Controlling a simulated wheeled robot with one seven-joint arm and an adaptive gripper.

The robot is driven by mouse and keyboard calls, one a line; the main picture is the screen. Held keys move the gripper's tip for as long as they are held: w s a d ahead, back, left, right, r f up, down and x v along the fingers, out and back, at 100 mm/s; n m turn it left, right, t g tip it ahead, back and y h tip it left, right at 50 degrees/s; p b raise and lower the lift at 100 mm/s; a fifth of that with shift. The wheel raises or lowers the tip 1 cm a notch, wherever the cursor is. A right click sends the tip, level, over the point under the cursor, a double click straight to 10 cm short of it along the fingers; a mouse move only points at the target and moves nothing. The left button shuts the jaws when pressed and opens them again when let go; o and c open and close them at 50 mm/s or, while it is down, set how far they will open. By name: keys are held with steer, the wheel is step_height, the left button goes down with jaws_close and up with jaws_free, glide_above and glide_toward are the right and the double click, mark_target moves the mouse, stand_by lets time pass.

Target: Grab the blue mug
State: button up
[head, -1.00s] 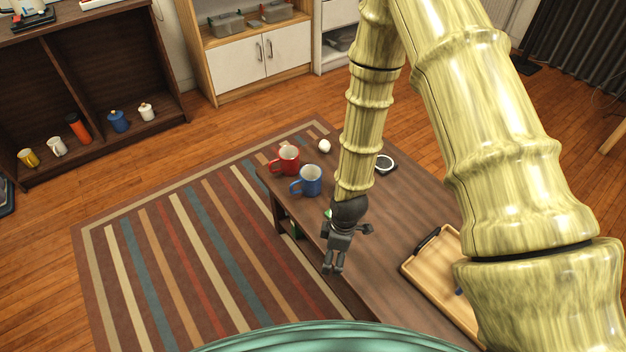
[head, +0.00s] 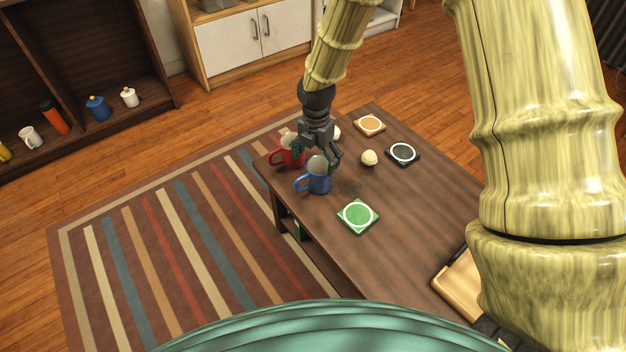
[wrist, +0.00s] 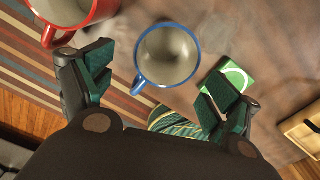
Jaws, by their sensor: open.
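The blue mug (head: 319,181) stands upright on the wooden table near its left edge, its handle pointing left. In the wrist view the mug (wrist: 167,58) shows from above, empty, ahead of and between the fingers, its handle toward the lower left. My gripper (head: 328,164) is open and just above and behind the mug in the head view. The wrist view shows its two fingers (wrist: 158,95) spread apart with nothing between them. I cannot tell whether a finger touches the mug. The gripper hides part of the red mug behind it.
The red mug (head: 288,152) stands close by, behind and left of the blue mug. A green coaster (head: 358,216), a pale ball (head: 369,158), a black coaster (head: 403,153) and an orange coaster (head: 369,124) lie on the table (head: 400,230). A wooden tray (head: 460,287) is at the near right.

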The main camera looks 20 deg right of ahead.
mark_target(318, 177)
steer(key=f, duration=0.2)
steer(key=f+b, duration=0.1)
steer(key=f, duration=0.1)
steer(key=shift+s+d, duration=0.15)
steer(key=shift+d, duration=0.1)
steer(key=shift+f+b, duration=0.7)
steer(key=shift+f, duration=1.3)
steer(key=shift+c, duration=0.3)
steer(key=c, duration=1.1)
steer(key=shift+r, duration=0.1)
